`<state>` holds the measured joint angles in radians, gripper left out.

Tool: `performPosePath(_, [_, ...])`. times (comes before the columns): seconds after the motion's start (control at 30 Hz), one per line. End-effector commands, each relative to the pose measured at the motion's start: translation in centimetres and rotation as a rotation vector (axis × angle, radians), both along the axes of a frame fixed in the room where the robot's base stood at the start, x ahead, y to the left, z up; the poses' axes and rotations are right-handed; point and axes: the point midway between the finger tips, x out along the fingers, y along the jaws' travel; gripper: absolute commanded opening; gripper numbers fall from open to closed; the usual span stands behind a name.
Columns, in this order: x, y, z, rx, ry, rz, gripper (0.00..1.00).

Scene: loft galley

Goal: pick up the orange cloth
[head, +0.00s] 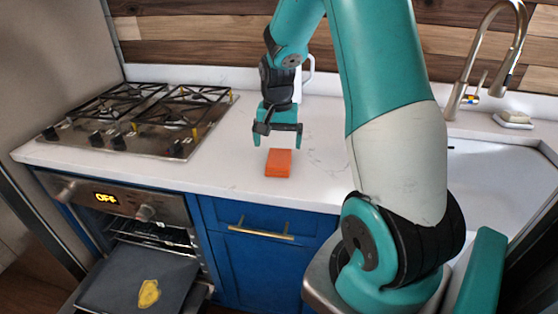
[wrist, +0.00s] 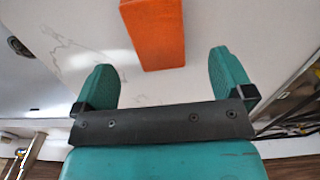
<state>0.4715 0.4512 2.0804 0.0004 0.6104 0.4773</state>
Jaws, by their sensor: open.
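The orange cloth (head: 278,163) is a small folded block. It lies on the white countertop near the front edge, between the stove and the sink. My gripper (head: 277,140) points down above the counter, just behind the cloth in the head view. In the wrist view the cloth (wrist: 153,32) lies ahead of the fingertips and between their lines. The two teal fingers of my gripper (wrist: 160,72) are apart with nothing between them. The cloth's top end is cut off by the wrist view's edge.
A gas stove (head: 140,118) stands on the left. A sink (head: 490,175) with a tall faucet (head: 488,60) and a soap dish (head: 514,120) is on the right. A white mug (head: 306,72) stands behind my arm. The oven door (head: 140,278) is open with a yellow item on it.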

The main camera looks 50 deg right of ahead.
Motion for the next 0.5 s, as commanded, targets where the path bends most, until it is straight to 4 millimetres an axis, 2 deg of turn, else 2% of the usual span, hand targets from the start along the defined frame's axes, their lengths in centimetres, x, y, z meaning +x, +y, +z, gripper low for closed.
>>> performPosePath(0.23, [-0.1,0.0,-1.9,0.002,0.003,0.001,0.99])
performPosePath(0.5, [-0.2,-0.2,-5.7,0.001,0.002,0.002,0.99])
